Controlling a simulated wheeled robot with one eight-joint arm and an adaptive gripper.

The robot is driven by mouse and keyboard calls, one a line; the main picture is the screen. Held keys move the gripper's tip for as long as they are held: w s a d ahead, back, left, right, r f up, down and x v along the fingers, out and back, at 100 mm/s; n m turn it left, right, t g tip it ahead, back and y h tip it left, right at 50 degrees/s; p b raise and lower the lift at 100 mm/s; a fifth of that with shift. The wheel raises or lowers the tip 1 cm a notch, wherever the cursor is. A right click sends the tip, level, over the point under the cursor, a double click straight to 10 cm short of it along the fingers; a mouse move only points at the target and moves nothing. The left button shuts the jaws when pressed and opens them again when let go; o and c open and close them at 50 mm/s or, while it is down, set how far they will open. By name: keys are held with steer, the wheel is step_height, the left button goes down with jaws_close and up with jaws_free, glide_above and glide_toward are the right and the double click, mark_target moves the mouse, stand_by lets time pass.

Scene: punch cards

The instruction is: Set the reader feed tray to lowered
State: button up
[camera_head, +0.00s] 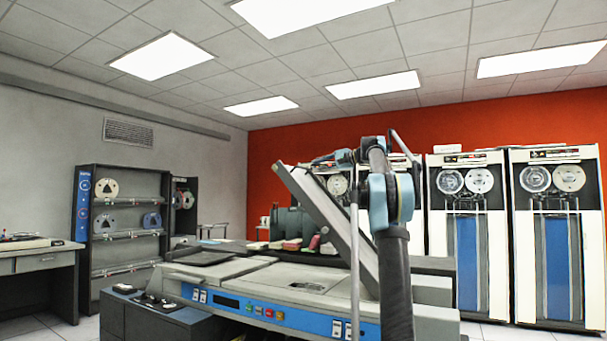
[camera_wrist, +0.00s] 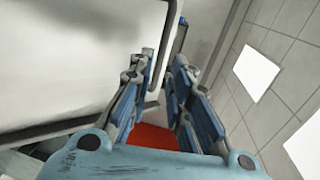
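The reader feed tray (camera_head: 325,215) is a long grey tray on the card reader (camera_head: 240,285). It stands steeply tilted, its upper end at the left and its lower end near the machine's right side. In the wrist view a broad pale panel with a grey rim, which looks like the tray (camera_wrist: 70,60), fills the left side. My gripper (camera_head: 318,160) is beside the tray's upper part in the head view. In the wrist view its blue-grey fingers (camera_wrist: 163,62) are apart, with a gap between them. The panel's rim passes close to the left finger; I cannot tell whether they touch.
The reader's blue front panel (camera_head: 265,310) has several buttons. Tall tape cabinets (camera_head: 467,240) line the right side against the red wall. A reel rack (camera_head: 125,220) and a desk (camera_head: 40,262) stand at the left. Several boxes (camera_head: 292,225) sit behind the reader.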

steer(key=x, duration=0.8)
steer(key=shift+a, duration=0.15)
jaws_close()
steer(key=shift+f, duration=0.1)
